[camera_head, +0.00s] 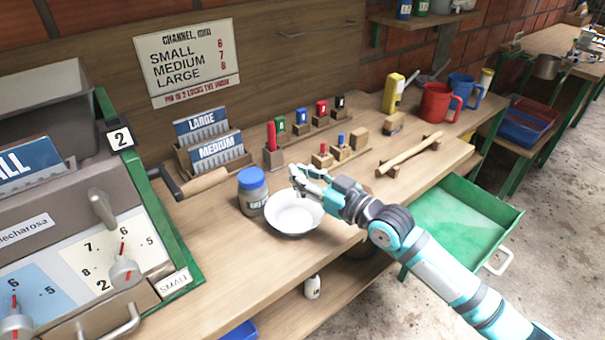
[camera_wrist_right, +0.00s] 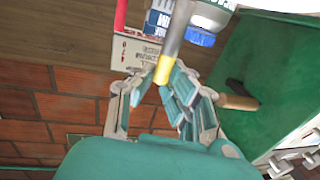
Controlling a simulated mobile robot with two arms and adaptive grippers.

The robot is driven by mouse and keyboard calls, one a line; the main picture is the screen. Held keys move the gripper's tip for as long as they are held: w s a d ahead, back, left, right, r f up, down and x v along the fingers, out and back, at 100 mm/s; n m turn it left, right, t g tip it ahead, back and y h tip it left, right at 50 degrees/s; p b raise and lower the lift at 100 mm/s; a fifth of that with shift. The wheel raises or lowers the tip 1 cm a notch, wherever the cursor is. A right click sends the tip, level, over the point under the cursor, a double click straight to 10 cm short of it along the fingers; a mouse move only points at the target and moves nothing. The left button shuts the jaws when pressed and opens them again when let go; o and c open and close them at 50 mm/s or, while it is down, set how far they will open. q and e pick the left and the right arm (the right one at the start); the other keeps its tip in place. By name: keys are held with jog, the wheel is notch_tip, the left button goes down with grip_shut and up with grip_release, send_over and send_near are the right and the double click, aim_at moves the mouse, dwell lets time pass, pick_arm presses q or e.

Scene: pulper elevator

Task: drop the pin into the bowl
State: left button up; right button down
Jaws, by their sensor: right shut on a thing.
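A white bowl (camera_head: 293,222) sits on the wooden bench beside a blue-lidded jar (camera_head: 252,190). My right gripper (camera_head: 300,176) is above the bowl's far rim, reaching in from the right. In the right wrist view, my right gripper (camera_wrist_right: 160,88) is shut on the pin (camera_wrist_right: 176,30), a grey rod with a yellow end (camera_wrist_right: 164,70) between the fingers. The pin is too small or hidden to make out in the head view. The bowl's inside looks empty where it shows. My left gripper is not in view.
The jar stands close left of the bowl. Behind are card holders (camera_head: 216,150) and a rack of coloured pieces (camera_head: 302,128). A wooden rod on supports (camera_head: 410,153) lies to the right. An open green drawer (camera_head: 462,212) juts out below the bench.

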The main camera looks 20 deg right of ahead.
jog(key=c, duration=1.3)
grip_release()
jog(key=v, duration=1.2)
